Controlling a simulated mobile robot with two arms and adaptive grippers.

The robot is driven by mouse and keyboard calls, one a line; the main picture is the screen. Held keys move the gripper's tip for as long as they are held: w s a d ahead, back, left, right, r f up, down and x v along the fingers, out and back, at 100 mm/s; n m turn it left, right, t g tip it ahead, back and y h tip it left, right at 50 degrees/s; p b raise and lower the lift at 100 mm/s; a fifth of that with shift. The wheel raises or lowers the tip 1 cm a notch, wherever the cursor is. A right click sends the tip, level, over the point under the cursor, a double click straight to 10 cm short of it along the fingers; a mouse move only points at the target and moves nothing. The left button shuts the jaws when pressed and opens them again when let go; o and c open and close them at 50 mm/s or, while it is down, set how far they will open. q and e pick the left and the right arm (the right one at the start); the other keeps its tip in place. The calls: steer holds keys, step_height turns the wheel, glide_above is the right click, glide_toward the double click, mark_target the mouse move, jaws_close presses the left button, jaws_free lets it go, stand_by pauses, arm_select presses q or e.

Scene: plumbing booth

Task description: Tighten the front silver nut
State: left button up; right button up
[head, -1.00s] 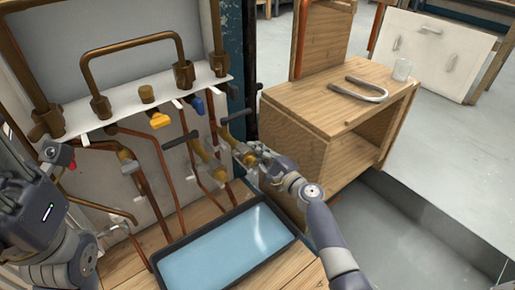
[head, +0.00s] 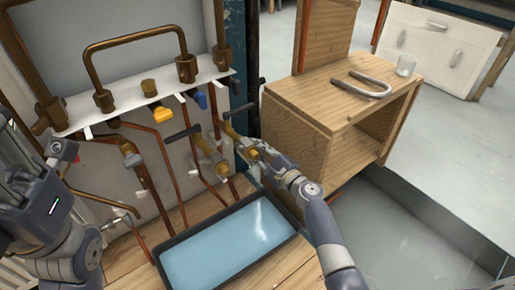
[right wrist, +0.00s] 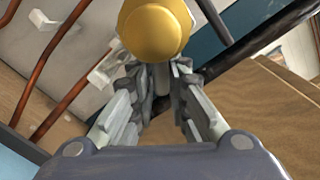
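My right gripper (head: 256,150) is at the right-hand brass valve fitting (head: 234,134), low on the wall. In the right wrist view, its fingertips (right wrist: 163,80) are close together just below a round brass end (right wrist: 155,28). Something grey shows in the narrow gap between them, but I cannot tell whether it is the silver nut or whether it is clamped. No silver nut shows clearly in the head view, where my gripper covers part of the fitting. My left gripper (head: 22,165) is at the left edge, partly seen, away from the right-hand fitting; its opening is unclear.
A black-rimmed tray (head: 160,263) with a blue inside lies below the pipes. Other brass valves (head: 205,146) and copper pipes stand close by on the left.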

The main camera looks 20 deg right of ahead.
steer(key=shift+o, duration=0.8)
